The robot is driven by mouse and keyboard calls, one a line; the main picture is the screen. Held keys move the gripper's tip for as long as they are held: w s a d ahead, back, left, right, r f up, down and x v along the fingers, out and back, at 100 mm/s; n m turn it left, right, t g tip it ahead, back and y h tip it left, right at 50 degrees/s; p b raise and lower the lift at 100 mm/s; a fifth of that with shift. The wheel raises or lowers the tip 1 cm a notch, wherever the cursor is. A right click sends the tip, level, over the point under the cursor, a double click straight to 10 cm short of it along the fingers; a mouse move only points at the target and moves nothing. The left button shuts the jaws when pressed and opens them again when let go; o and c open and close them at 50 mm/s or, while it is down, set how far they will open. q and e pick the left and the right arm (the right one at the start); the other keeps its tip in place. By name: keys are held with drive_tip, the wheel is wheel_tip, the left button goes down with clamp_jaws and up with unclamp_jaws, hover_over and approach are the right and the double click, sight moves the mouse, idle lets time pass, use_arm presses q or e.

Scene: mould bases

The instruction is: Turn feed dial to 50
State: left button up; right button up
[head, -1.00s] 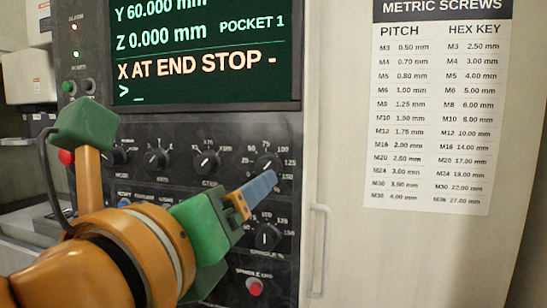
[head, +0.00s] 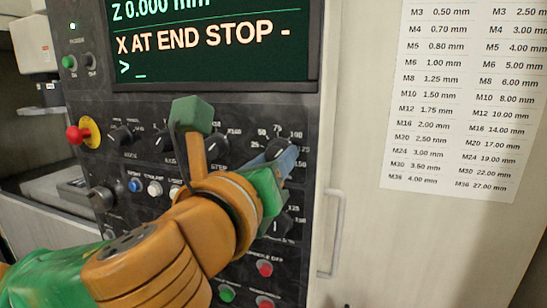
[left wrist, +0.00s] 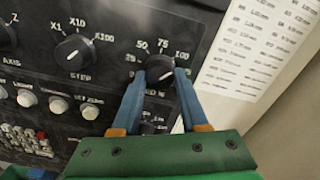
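The feed dial is a dark round knob (left wrist: 160,66) on the black control panel, with 50, 75 and 100 printed around its top. In the head view the dial (head: 277,147) is partly covered by my gripper. My left gripper (left wrist: 161,76) has its two blue fingers pointing at the panel, one on each side of the dial. The fingers are apart with the knob between their tips; I cannot tell whether they touch it. In the head view the left gripper (head: 287,158) is mostly hidden behind its own wrist. My right gripper is not in view.
The step dial (left wrist: 73,52) is left of the feed dial. Another dial (head: 276,224) sits below it, close to my wrist. A red button (head: 265,268), an emergency stop (head: 76,134) and a door handle (head: 334,232) stick out nearby. The screen (head: 210,45) is above.

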use_arm(q)
drive_tip(key=shift+s, duration=0.1)
clamp_jaws()
drive_tip(key=shift+n, duration=0.4)
drive_tip(key=shift+n+b, duration=3.95)
drive_tip(key=shift+n, duration=3.45)
